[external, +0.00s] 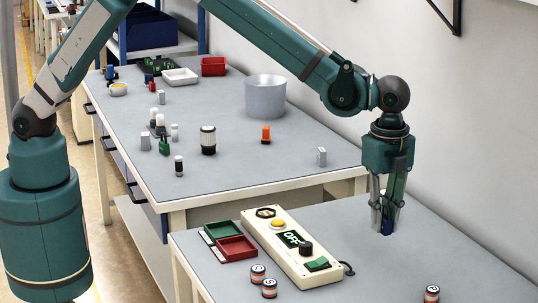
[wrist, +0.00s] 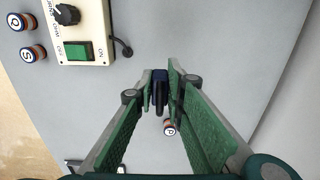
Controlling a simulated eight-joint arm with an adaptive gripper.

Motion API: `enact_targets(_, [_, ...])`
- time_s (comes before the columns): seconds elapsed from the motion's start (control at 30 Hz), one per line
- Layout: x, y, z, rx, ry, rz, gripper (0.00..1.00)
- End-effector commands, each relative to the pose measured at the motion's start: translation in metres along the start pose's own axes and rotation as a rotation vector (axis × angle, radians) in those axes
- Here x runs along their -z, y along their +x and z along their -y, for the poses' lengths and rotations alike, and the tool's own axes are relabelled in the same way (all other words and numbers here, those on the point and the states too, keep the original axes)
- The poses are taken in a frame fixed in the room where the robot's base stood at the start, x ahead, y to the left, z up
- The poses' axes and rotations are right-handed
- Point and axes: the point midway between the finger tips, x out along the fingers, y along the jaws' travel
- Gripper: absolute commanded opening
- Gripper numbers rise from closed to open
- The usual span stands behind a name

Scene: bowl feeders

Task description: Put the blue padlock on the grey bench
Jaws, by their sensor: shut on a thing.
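The blue padlock (external: 387,228) shows as a small dark blue piece at the tips of my gripper (external: 385,212). In the wrist view the padlock (wrist: 160,88) is between the two green fingers of my gripper (wrist: 161,96), which are shut on it; the fingers hide parts of it. My gripper points down over the far part of the near grey bench (external: 390,272). I cannot tell how far the padlock is above the top. A second grey-topped bench (external: 220,105) stands behind, to the left.
A cream control box (external: 290,248) and green and red trays (external: 236,248) stand on the near bench. Striped cylinders (external: 258,274) stand in front, another (external: 432,293) at right. Bare top surrounds my gripper. The back bench holds a grey round bowl (external: 265,98) and several small items.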

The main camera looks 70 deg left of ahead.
Motion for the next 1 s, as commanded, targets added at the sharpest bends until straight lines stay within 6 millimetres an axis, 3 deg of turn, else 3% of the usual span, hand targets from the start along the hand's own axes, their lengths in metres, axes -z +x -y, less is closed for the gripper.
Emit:
enact_targets(0.2, [0.019, 0.003, -0.007, 0.0, 0.009, 0.0, 0.0])
enact_targets(0.63, [0.02, 0.006, -0.007, 0.0, 0.009, 0.0, 0.0])
enact_targets(1.0, [0.02, 0.05, -0.006, 0.0, 0.009, 0.0, 0.0])
